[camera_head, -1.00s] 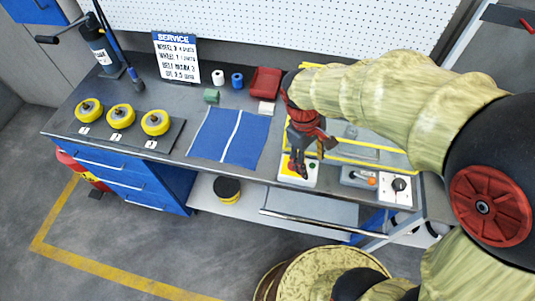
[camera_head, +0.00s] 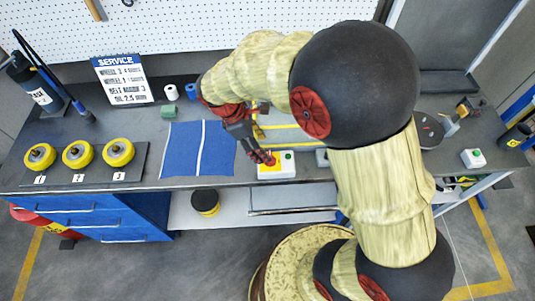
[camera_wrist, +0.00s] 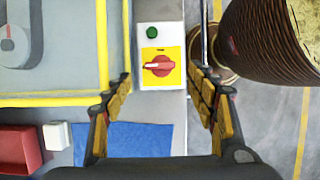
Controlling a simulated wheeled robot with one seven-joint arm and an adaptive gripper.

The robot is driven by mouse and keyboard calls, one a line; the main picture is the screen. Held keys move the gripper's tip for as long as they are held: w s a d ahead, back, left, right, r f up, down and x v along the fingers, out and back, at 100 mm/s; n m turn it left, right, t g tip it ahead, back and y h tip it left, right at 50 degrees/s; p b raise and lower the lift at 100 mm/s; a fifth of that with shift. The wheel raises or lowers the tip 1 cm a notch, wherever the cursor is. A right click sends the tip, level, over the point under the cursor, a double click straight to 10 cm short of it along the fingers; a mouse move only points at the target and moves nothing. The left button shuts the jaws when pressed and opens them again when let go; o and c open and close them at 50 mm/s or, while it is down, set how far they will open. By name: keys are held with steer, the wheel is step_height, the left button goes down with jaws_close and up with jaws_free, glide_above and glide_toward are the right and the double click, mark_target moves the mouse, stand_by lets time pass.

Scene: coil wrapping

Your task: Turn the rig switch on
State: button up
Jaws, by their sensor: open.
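The rig switch is a red rotary knob (camera_wrist: 161,66) on a yellow plate, with a pale handle lying sideways in the wrist view. It sits on a white box (camera_wrist: 148,36) with a green button (camera_wrist: 152,32). In the head view the white box (camera_head: 286,170) stands at the bench's front edge. My gripper (camera_wrist: 160,75) is open, its two fingers on either side of the box in the wrist view, with the knob between them in the picture. In the head view my gripper (camera_head: 268,159) is right at the knob, partly covering it. I cannot tell whether it touches.
A yellow-edged frame (camera_wrist: 103,50) stands left of the switch in the wrist view. A blue mat (camera_head: 185,150) and yellow wheels (camera_head: 78,154) lie further left in the head view. A large ribbed coil (camera_wrist: 265,38) is close to the right finger in the wrist view.

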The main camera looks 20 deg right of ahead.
steer(key=b+x, duration=0.1)
steer(key=x, duration=0.5)
steer(key=shift+c, duration=1.4)
steer(key=c, duration=0.9)
